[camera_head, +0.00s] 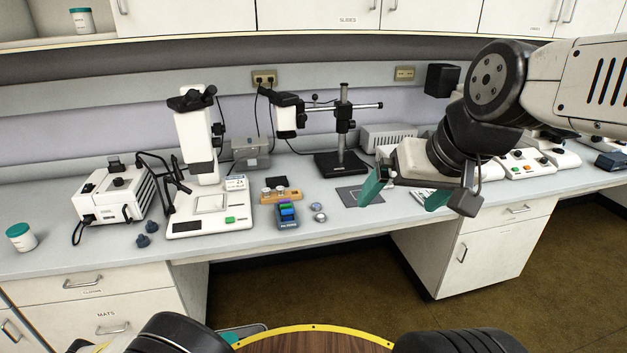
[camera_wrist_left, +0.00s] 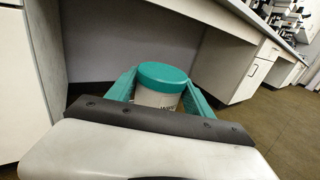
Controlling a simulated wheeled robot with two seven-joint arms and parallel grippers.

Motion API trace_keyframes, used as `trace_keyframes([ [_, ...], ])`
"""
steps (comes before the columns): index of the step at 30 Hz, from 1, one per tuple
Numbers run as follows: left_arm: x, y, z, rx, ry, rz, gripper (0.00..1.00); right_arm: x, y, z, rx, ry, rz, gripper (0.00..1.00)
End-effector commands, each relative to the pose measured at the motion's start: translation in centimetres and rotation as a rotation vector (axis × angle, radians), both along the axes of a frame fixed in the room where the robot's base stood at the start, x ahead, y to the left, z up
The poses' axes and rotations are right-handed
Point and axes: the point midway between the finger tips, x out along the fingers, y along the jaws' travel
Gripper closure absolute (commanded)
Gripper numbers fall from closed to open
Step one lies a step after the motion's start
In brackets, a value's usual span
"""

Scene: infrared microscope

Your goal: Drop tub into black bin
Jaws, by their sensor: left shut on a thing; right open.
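The held tub (camera_wrist_left: 160,98) is white with a teal lid. In the left wrist view it stands between the teal fingers of my left gripper (camera_wrist_left: 161,80), which is shut on it. Below the counter's edge in the head view, a teal patch (camera_head: 243,336) shows at the bottom; I cannot tell whether it is a finger or the lid. My right gripper (camera_head: 403,196) is open and empty over the counter's right half. I cannot make out a black bin in either view. A similar tub (camera_head: 21,238) stands at the counter's left end.
Another tub (camera_head: 82,20) is on the upper shelf. The knee space between the cabinets and the brown floor (camera_head: 330,275) look clear.

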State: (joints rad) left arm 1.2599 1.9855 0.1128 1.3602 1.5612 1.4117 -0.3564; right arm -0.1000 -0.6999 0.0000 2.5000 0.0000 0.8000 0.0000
Motion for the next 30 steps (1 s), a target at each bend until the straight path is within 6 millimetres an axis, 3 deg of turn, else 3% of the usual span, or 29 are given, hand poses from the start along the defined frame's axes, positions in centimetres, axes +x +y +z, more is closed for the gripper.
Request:
trace_keyframes([
  [7, 0.0, -0.1, -2.1, 0.0, -0.002, -0.002, 0.91, 0.0, 0.0, 0.0, 0.0, 0.0, 0.0, 0.0],
  [17, 0.0, 0.0, -2.5, -0.001, -0.002, -0.003, 0.91, 0.0, 0.0, 0.0, 0.0, 0.0, 0.0, 0.0],
  [18, 0.0, 0.0, -2.5, -0.001, -0.002, -0.003, 0.38, 0.0, 0.0, 0.0, 0.0, 0.0, 0.0, 0.0],
  [21, 0.0, 0.0, -2.5, 0.0, -0.001, -0.003, 0.18, 0.0, 0.0, 0.0, 0.0, 0.0, 0.0, 0.0],
  [22, 0.0, 0.0, -2.5, 0.0, -0.001, -0.003, 0.15, 0.0, 0.0, 0.0, 0.0, 0.0, 0.0, 0.0],
  [30, 0.0, 0.0, -2.5, 0.0, -0.001, -0.003, 0.15, 0.0, 0.0, 0.0, 0.0, 0.0, 0.0, 0.0],
])
